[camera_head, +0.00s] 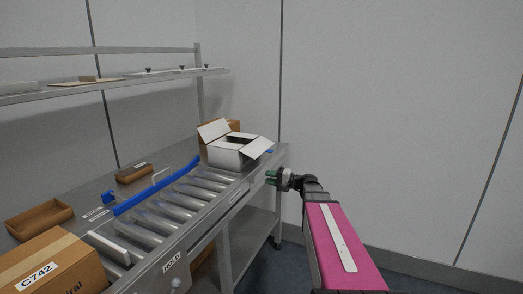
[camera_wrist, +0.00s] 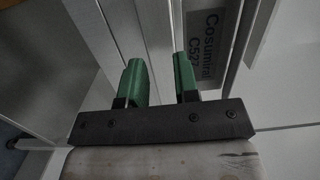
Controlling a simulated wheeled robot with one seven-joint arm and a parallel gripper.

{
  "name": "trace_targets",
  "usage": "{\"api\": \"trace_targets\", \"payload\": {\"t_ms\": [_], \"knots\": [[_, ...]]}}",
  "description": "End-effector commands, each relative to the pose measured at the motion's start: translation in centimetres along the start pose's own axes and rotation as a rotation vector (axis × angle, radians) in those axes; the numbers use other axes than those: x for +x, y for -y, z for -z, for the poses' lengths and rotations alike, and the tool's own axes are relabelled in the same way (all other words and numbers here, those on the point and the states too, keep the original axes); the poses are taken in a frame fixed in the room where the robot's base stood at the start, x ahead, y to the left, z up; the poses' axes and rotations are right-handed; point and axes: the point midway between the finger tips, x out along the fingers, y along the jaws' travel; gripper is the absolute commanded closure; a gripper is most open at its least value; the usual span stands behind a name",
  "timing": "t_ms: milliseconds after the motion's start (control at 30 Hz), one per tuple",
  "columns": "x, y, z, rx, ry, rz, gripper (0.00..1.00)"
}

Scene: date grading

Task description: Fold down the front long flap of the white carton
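The white carton (camera_head: 228,158) stands open at the far end of the roller conveyor. One flap (camera_head: 213,129) stands up at its left, and another flap (camera_head: 259,147) slants outward at its right. I cannot make out a separate front flap. My gripper (camera_head: 270,178) is in front of and below the carton's right side, beside the table edge, and apart from the carton. In the wrist view its two green fingers (camera_wrist: 161,72) are spread with nothing between them. A label reading Cosumiral C527 (camera_wrist: 210,40) shows right of the fingers.
A brown box (camera_head: 235,125) stands behind the carton. A blue rail (camera_head: 155,187) runs along the rollers (camera_head: 168,207). A brown carton marked C742 (camera_head: 75,262) and brown trays (camera_head: 40,219) sit nearer. A shelf (camera_head: 110,82) hangs above. The floor right of the table is clear.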

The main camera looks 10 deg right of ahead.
Motion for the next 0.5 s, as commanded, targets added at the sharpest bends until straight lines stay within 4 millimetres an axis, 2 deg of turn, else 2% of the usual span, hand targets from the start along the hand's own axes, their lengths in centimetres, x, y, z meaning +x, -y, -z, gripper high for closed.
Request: {"api": "trace_targets", "payload": {"t_ms": [33,200,367,500], "knots": [[-0.5,1.3,1.6,0.0,-0.022,0.064,0.71],[-2.5,5.0,4.7,0.001,-0.083,0.247,0.71],[-3.5,6.6,5.9,0.002,-0.109,0.327,0.71],[-3.0,7.1,6.1,0.001,-0.112,0.339,0.71]]}}
